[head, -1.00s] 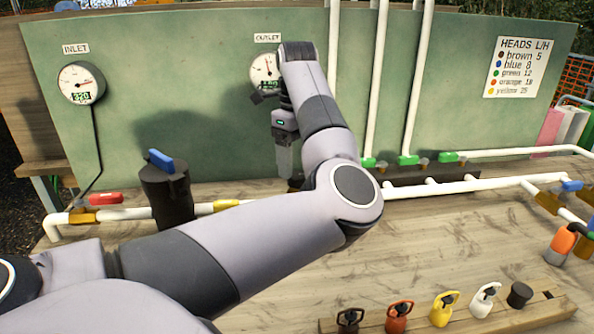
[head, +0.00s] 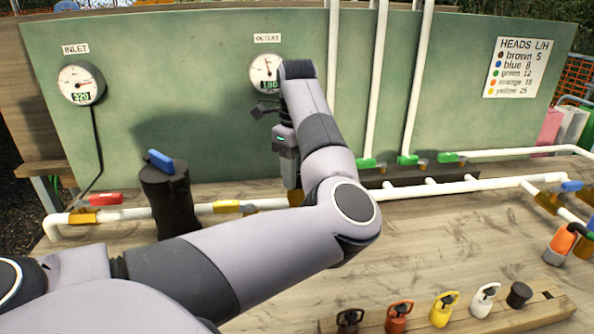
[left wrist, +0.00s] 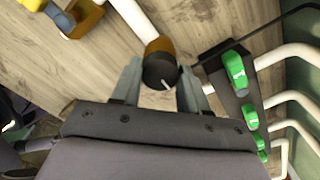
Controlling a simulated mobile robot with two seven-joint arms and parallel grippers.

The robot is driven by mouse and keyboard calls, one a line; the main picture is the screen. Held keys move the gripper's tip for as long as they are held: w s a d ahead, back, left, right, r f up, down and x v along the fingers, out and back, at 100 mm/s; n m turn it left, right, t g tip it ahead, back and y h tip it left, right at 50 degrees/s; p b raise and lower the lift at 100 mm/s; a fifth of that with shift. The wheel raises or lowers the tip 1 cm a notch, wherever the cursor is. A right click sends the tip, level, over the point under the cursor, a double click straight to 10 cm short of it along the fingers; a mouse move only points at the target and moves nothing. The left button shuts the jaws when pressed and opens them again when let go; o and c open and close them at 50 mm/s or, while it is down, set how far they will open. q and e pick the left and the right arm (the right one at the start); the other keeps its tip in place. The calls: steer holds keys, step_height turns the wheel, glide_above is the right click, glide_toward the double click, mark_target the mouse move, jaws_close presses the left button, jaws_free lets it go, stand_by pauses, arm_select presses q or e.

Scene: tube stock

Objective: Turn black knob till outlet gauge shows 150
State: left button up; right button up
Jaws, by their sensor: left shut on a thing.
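The black knob (left wrist: 160,71) sits on a brass body (left wrist: 160,47) on the white pipe in the left wrist view. My left gripper (left wrist: 159,80) has one finger on each side of it and is shut on it. In the head view the knob is hidden behind my left arm. The outlet gauge (head: 261,72) is on the green panel, partly covered by my arm. Its needle points upward, and its small green display is hard to read, perhaps 180 or 130. The inlet gauge (head: 78,84) reads about 320. My right gripper is not in view.
A black cylinder with a blue handle (head: 166,185) stands left of my gripper. A red-handled valve (head: 98,199) is further left. Green valves (head: 408,160) and upright white pipes are to the right. Several coloured heads stand in a wooden rack (head: 460,322) at the front.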

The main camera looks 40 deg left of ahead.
arm_select(q)
steer(key=shift+n+b, duration=0.5)
steer(key=shift+n, duration=2.4)
steer(key=o, duration=1.1)
steer(key=shift+c, duration=0.2)
step_height(320, 180, up, 7)
steer(key=shift+r, duration=0.1)
